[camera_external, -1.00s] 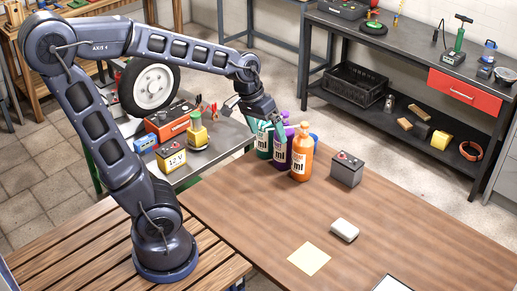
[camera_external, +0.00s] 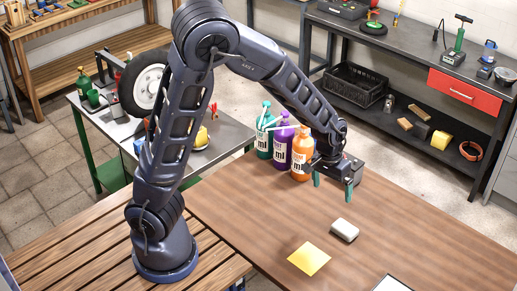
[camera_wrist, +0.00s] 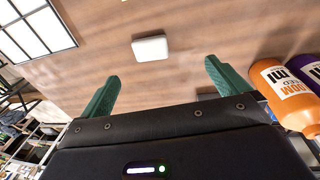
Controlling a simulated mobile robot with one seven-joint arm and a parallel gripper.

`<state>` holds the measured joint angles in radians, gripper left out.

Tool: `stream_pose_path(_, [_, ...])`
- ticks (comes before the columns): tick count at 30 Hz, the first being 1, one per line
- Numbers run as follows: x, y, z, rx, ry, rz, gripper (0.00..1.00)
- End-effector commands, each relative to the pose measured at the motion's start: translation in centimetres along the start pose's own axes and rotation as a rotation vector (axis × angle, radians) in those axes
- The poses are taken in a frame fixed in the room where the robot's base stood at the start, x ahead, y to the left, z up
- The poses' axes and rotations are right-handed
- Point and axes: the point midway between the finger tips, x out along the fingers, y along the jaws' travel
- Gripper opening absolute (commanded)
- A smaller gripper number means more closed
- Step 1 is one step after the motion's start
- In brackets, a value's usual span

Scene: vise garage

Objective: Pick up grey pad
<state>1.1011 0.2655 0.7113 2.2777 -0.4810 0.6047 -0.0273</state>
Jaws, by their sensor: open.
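The grey pad (camera_external: 344,230) is a small, pale, rounded block lying flat on the brown wooden table (camera_external: 420,240). In the wrist view the pad (camera_wrist: 150,47) lies ahead of the fingers, a little left of the middle between them. My gripper (camera_external: 333,186) is above the table, on the far side of the pad in the external view, with its fingers pointing down. Its two green fingers (camera_wrist: 161,72) are spread apart with nothing between them. The gripper does not touch the pad.
Orange (camera_external: 302,158), purple (camera_external: 281,150) and teal (camera_external: 264,143) bottles stand close beside my gripper. A dark battery box is mostly hidden behind the gripper. A yellow sheet (camera_external: 309,258) lies left of the pad. A white-topped item (camera_external: 392,284) is at the front edge. Table right of the pad is clear.

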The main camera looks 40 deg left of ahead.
Motion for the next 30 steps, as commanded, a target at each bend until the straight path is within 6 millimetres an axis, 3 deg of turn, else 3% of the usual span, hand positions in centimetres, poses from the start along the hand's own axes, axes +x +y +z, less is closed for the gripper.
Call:
stream_pose_path(6, [3.9,3.1,-0.6,0.022,0.043,-0.080,1.00])
stream_pose_path(12, [5.5,4.6,-1.0,0.033,0.079,-0.120,1.00])
stream_pose_path(17, [6.2,4.8,-1.1,0.036,0.088,-0.128,1.00])
stream_pose_path(30, [11.1,4.1,-1.6,0.034,0.088,-0.128,1.00])
